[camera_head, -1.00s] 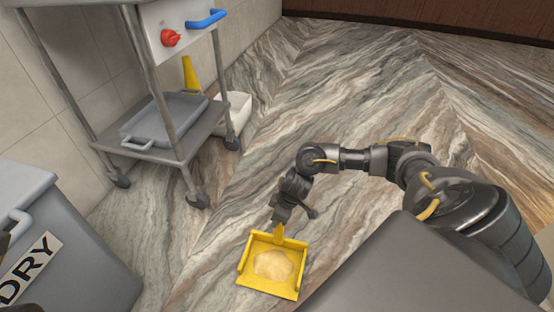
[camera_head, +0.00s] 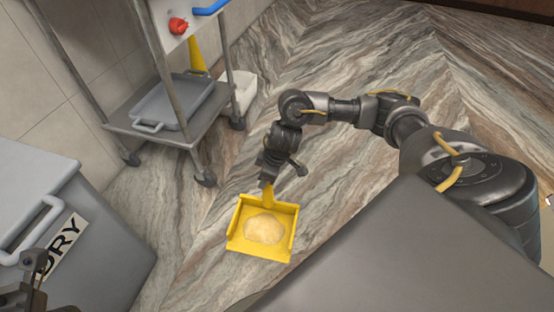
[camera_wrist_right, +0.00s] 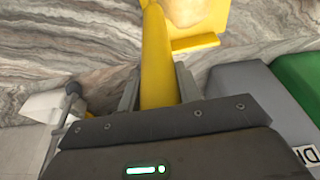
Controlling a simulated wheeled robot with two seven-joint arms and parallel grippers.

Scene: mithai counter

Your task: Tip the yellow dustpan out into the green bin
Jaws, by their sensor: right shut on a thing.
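The yellow dustpan (camera_head: 284,250) is in the lower middle of the head view, roughly level, with a pale heap (camera_head: 264,228) in it. My right gripper (camera_head: 267,183) is shut on its handle. In the right wrist view the yellow handle (camera_wrist_right: 156,60) runs between the fingers, and part of the pan shows at the top. A green surface (camera_wrist_right: 298,78), seemingly the green bin's top, shows at the right edge of that view, cut off. The green bin is not seen in the head view. Part of my left gripper (camera_head: 30,288) shows at the lower left corner; its jaw opening is unclear.
A grey bin (camera_head: 90,262) labelled "DRY" stands at the left, its lid on; its grey top (camera_wrist_right: 250,95) seems to be beside the green one. A metal trolley (camera_head: 190,145) with a grey tray (camera_head: 178,104) stands behind. The marbled floor (camera_head: 340,55) is clear beyond my right arm.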

